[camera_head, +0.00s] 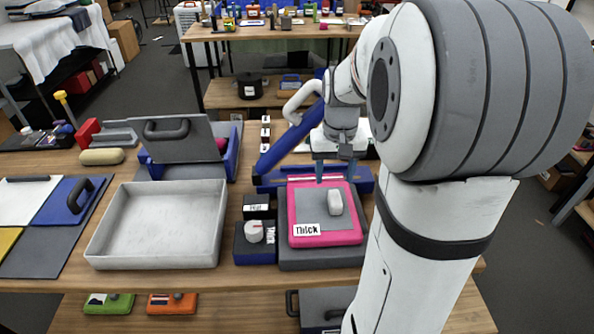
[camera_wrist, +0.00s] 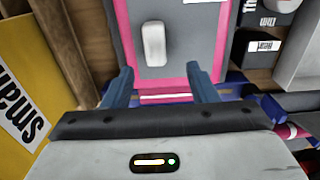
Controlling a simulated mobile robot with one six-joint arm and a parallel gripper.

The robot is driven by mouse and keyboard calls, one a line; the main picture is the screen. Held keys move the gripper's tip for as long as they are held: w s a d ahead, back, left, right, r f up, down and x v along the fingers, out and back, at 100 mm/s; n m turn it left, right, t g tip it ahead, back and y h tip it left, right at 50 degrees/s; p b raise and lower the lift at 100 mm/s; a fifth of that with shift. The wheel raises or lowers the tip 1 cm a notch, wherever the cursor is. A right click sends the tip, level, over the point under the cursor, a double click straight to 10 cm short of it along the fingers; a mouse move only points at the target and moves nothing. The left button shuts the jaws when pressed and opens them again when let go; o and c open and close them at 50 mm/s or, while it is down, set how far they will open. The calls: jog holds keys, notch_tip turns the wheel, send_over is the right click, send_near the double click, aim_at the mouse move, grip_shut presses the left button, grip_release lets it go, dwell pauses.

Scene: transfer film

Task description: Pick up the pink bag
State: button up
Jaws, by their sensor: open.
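No object is clearly a bag. A pink-bordered flat piece (camera_head: 293,222) with a grey middle, a white grip and a "Thick" label lies on a dark grey base. It also shows in the wrist view (camera_wrist: 125,30). A small pink object (camera_head: 221,145) sits partly hidden behind the grey lid in a blue tray; a pink roll-like thing (camera_wrist: 292,131) shows at the right of the wrist view. My gripper (camera_head: 335,170) is open and empty at the far edge of the pink-bordered piece. In the wrist view its blue fingers (camera_wrist: 161,86) straddle that edge; contact is unclear.
A white open tray (camera_head: 102,222) stands left on the table. A dark box with a white knob (camera_head: 255,231) sits beside the pink-bordered piece. A blue tray (camera_head: 233,168) with a raised grey lid (camera_head: 190,149) is behind. Coloured panels lie far left.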

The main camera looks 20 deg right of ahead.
aim_at(334, 193)
jog(key=shift+w+d+f, duration=0.1)
jog(key=shift+d+f, duration=0.1)
jog(key=shift+f, duration=0.1)
notch_tip(334, 193, down, 7)
jog(key=shift+w+d+f+p, duration=0.1)
jog(key=shift+d+p, duration=0.05)
jog(key=shift+p, duration=0.4)
grip_shut()
